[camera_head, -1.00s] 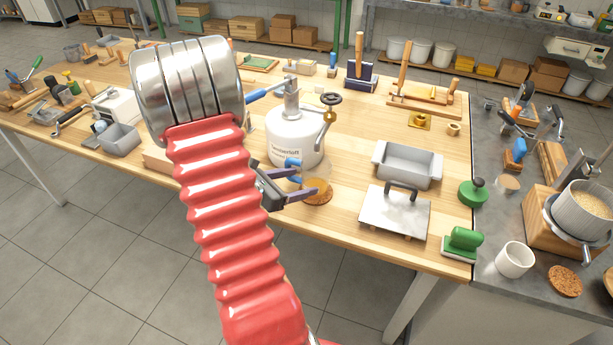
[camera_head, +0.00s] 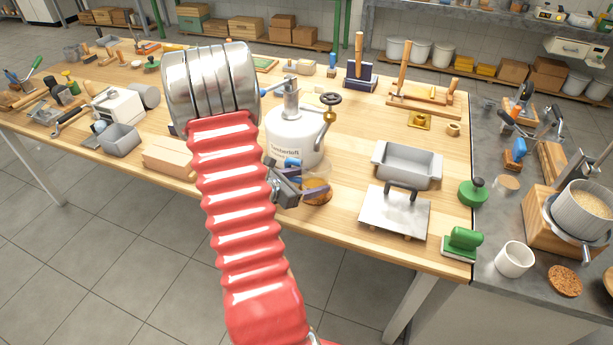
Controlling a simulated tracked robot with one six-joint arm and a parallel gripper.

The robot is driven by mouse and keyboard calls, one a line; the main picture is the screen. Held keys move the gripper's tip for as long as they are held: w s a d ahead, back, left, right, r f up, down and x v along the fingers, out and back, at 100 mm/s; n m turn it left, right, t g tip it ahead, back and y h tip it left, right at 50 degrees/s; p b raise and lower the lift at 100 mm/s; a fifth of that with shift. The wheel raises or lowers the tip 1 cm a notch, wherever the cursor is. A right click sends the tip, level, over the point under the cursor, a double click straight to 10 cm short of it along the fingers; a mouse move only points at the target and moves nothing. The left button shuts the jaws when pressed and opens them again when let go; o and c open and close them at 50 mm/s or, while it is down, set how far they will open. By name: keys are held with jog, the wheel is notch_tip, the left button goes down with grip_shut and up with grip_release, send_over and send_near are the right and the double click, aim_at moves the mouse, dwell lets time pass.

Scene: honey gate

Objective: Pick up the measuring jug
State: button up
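My gripper (camera_head: 312,181) is low in front of the white tank, at the near edge of the wooden table. Its two dark purple-grey fingers point right and look apart. A faint, see-through shape that may be the measuring jug (camera_head: 318,171) shows at the fingers, above a round cork mat (camera_head: 319,198). Its outline is too small and clear to make out well, and I cannot tell whether the fingers touch it. My red arm hides part of the table to the left.
The white tank (camera_head: 293,138) with its blue tap and crank stands just behind my gripper. A grey tin (camera_head: 407,165) and a flat metal press (camera_head: 394,213) lie to the right. Bare table shows between the mat and the press.

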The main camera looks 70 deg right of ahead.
aim_at(304, 173)
dwell(0.4)
jog(key=c, duration=1)
jog(key=shift+r, duration=0.15)
jog(key=shift+r, duration=1.65)
jog(key=w+a, duration=1)
jog(key=a, duration=0.5)
